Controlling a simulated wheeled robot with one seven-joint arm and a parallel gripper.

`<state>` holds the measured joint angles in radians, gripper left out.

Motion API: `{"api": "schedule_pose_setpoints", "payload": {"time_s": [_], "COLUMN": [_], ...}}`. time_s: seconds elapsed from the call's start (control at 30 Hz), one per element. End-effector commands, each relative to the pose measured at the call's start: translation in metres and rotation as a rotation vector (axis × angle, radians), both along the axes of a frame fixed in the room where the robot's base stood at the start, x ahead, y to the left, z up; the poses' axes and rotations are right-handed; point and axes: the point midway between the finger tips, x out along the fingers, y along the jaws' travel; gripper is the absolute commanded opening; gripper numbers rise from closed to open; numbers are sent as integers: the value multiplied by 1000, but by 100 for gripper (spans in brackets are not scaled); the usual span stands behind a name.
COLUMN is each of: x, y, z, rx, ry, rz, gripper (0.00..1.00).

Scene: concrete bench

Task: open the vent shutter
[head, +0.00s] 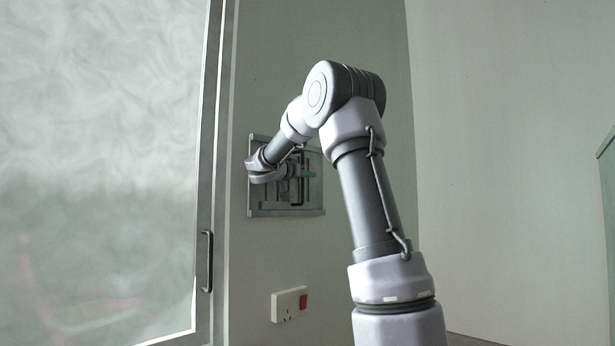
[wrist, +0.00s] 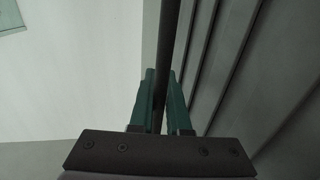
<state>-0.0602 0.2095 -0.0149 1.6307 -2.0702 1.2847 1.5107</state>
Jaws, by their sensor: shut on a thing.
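The vent shutter (head: 257,205) is a grey-framed unit on the wall left of the picture's middle. My arm and wrist cover much of it, so I cannot tell how far it stands open. Its dark bar handle (head: 300,196) shows as an upright bar on its right half. My gripper (head: 309,174) is at this handle, with teal fingers. In the wrist view the handle (wrist: 168,30) runs between the two fingers of my gripper (wrist: 161,82), which are shut on it. The shutter's grey ridged face (wrist: 227,55) lies close on the right there.
A large frosted panel (head: 110,120) in a pale frame stands at the left, with a dark handle (head: 207,262). A white socket with a red switch (head: 289,304) is on the wall below the shutter. A greenish cabinet edge (head: 607,200) shows at far right.

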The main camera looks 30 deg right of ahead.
Motion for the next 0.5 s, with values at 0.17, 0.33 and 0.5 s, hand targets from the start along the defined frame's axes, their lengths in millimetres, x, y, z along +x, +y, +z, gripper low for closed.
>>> {"api": "schedule_pose_setpoints", "payload": {"time_s": [0.17,0.33,0.5], "x": [0,2,7], "y": [1,-4,-18], "z": [-1,-1,-1], "rx": [1,1,1], "ry": [1,1,1], "rz": [1,-1,0], "gripper": [0,0,0]}}
